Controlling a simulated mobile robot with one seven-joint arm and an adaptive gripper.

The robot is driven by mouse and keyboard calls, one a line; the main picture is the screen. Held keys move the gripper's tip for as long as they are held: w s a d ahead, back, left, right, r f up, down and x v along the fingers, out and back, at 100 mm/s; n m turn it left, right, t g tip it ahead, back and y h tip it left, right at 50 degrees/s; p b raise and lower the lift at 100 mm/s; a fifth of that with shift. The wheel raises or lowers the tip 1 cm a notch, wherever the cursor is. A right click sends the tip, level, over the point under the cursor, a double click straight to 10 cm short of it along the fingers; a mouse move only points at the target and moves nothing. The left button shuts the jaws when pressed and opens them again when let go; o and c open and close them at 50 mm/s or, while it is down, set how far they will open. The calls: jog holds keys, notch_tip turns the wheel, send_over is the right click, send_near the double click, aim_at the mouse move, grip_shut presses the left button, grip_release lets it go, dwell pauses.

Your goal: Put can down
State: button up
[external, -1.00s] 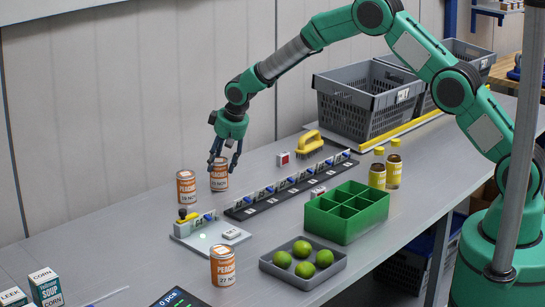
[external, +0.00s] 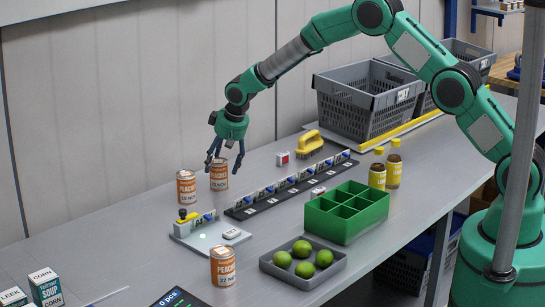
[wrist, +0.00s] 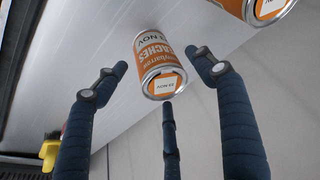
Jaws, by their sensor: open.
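An orange peaches can (external: 219,175) stands upright on the grey table near the wall. My gripper (external: 225,157) is open just above and around the top of this can. In the wrist view the can (wrist: 158,65) lies between my spread fingers (wrist: 165,90), with a gap to the side fingers; whether the middle finger touches it I cannot tell. A second peaches can (external: 186,187) stands just left of it and shows at the top right of the wrist view (wrist: 262,8). A third peaches can (external: 223,266) stands nearer the front edge.
A small grey station with a yellow knob (external: 187,214) and a black strip of tags (external: 290,188) lie in front of the cans. A green divided box (external: 346,212), a tray of limes (external: 303,262) and yellow-capped bottles (external: 386,167) stand to the right. Grey crates (external: 368,100) are at the back.

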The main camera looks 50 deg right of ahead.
jog(key=p+v, duration=0.1)
jog(key=v, duration=1.1)
dwell(0.8)
jog(key=s+d+r, duration=0.4)
jog(key=s+r, duration=0.4)
jog(key=s, duration=0.1)
jog(key=s+d+r, duration=0.3)
jog(key=s+r, duration=0.5)
jog(key=s, duration=0.1)
jog(key=s+d+r, duration=0.4)
jog(key=s+r, duration=0.4)
jog(key=s, duration=0.2)
jog(key=s+d, duration=0.2)
jog(key=s, duration=1.4)
jog(key=s+d+t, duration=0.1)
jog(key=s+d, duration=0.2)
jog(key=s, duration=1.4)
jog(key=shift+f, duration=0.25)
jog(key=shift+c, duration=0.3)
